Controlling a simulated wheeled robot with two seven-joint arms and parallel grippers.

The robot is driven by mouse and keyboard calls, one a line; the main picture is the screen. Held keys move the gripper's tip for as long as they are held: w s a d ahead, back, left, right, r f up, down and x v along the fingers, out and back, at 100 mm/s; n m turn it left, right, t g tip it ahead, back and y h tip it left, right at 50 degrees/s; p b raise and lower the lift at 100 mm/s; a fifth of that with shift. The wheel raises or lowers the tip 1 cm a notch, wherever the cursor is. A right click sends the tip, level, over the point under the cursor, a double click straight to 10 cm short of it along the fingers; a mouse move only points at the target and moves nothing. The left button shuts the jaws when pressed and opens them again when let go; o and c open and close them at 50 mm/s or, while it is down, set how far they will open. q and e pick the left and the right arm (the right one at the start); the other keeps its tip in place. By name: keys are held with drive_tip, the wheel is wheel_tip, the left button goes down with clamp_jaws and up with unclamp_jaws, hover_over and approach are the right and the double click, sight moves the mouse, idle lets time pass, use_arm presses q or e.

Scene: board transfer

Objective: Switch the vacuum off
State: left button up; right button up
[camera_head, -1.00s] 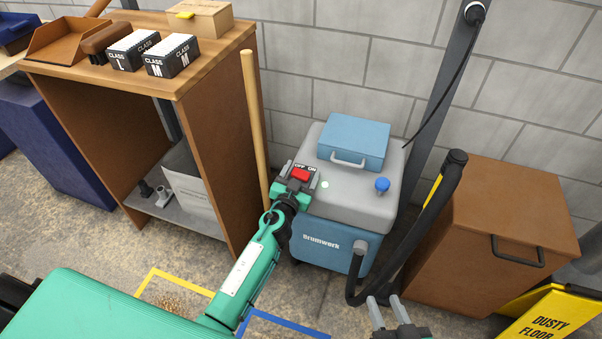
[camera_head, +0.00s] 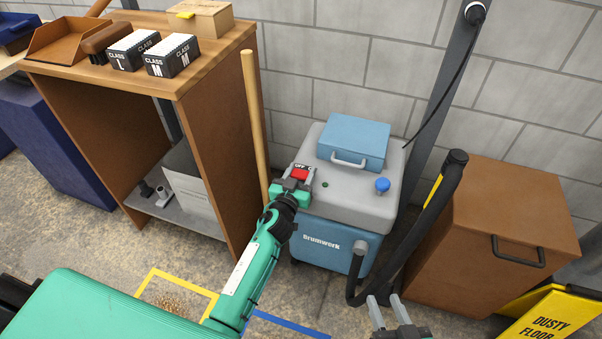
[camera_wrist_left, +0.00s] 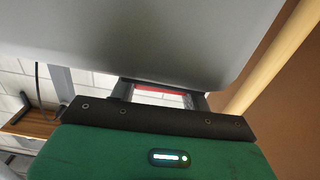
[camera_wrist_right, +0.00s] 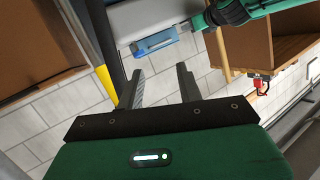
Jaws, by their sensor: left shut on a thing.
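The vacuum (camera_head: 350,190) has a blue body and a grey lid. Its red switch (camera_head: 299,174) sits on the lid's left corner, under a label that is partly covered. The small lamp (camera_head: 325,184) beside it is dark green and unlit. My left gripper (camera_head: 297,182) is at the switch, shut on it. In the left wrist view a red strip of the switch (camera_wrist_left: 165,91) shows between the fingers, and the grey lid covers much of the picture. My right gripper (camera_head: 384,308) is open and empty, low in front of the vacuum; its spread fingers show in the right wrist view (camera_wrist_right: 160,85).
A black hose (camera_head: 405,235) runs up right of the vacuum, near a brown bin (camera_head: 490,235). A wooden pole (camera_head: 255,120) and a brown cabinet (camera_head: 215,150) stand on the left. A yellow floor sign (camera_head: 550,318) is at the lower right.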

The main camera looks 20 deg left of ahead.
use_arm(q)
drive_tip(key=shift+n, duration=0.4)
drive_tip(key=shift+a+n+p, duration=0.1)
drive_tip(key=shift+n+p, duration=0.2)
drive_tip(key=shift+n, duration=0.2)
use_arm(e)
drive_tip(key=shift+s+d+f+g, duration=0.1)
drive_tip(key=shift+d+f+g, duration=0.3)
drive_tip(key=shift+g, duration=0.2)
use_arm(q)
drive_tip(key=o, duration=1)
drive_tip(key=shift+c, duration=0.2)
drive_tip(key=shift+s, duration=0.1)
use_arm(e)
drive_tip(key=shift+r, duration=0.1)
use_arm(q)
drive_tip(key=s+p, duration=0.1)
drive_tip(key=s, duration=1.2)
drive_tip(key=shift+s+a+p, duration=0.25)
drive_tip(key=shift+s+p, duration=0.05)
drive_tip(key=shift+p, duration=0.1)
use_arm(e)
drive_tip(key=d+g, duration=0.1)
drive_tip(key=d+h, duration=0.1)
drive_tip(key=d+g+h, duration=0.1)
drive_tip(key=shift+s+d+f+g, duration=0.15)
drive_tip(key=shift+s+f+g, duration=0.1)
drive_tip(key=shift+f+g, duration=0.1)
